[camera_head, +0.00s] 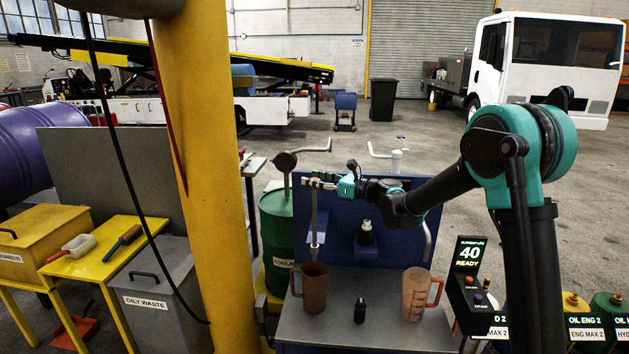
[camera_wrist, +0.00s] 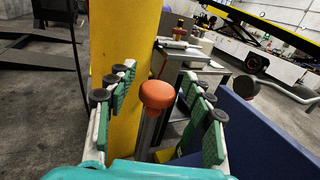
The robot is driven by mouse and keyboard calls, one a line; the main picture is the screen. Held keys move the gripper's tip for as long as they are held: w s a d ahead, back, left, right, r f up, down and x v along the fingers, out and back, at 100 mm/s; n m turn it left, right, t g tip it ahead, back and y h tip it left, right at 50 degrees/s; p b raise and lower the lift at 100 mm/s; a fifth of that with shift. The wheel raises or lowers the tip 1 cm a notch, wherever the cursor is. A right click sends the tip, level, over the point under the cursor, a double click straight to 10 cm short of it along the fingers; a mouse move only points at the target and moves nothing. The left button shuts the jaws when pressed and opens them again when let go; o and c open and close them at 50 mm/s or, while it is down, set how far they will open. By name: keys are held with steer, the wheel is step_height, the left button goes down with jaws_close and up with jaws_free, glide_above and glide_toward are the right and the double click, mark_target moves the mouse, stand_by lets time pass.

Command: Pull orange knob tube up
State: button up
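The orange knob (camera_wrist: 157,95) sits on top of an upright grey metal tube (camera_wrist: 148,132), in the middle of the wrist view. My gripper (camera_wrist: 158,104) is open, with a green-padded finger on each side of the knob and visible gaps between. In the head view, my gripper (camera_head: 319,184) reaches left to the top of the tube (camera_head: 315,220), in front of a blue panel. The knob is small there and partly hidden by the fingers. The tube's lower end is near a brown jug (camera_head: 311,288).
A yellow post (camera_head: 205,170) stands left of the tube. The grey bench (camera_head: 340,336) holds the brown jug, a small black bottle (camera_head: 360,310) and a clear orange-tinted jug (camera_head: 415,293). The blue panel (camera_head: 385,215) rises behind them. A green drum (camera_head: 277,240) stands at left.

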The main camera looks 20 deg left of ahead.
steer(key=s+d, duration=0.1)
steer(key=d, duration=1.1)
steer(key=shift+s, duration=0.2)
steer(key=shift+f, duration=0.1)
steer(key=s+d+f+n+h, duration=0.6)
steer(key=s+d+f, duration=0.2)
steer(key=d, duration=0.6)
steer(key=s+d+f+n+t+h, duration=0.1)
steer(key=s+d+f+n+h, duration=0.5)
steer(key=d, duration=0.9)
steer(key=s+d+f+n+t+h, duration=0.1)
steer(key=s+d+f+n+h, duration=0.4)
steer(key=s+d, duration=0.7)
step_height(320, 180, down, 5)
steer(key=shift+s+d+r+n+h, duration=0.15)
steer(key=shift+s+d+n+h, duration=0.2)
steer(key=shift+d+n, duration=0.85)
steer(key=shift+w, duration=0.15)
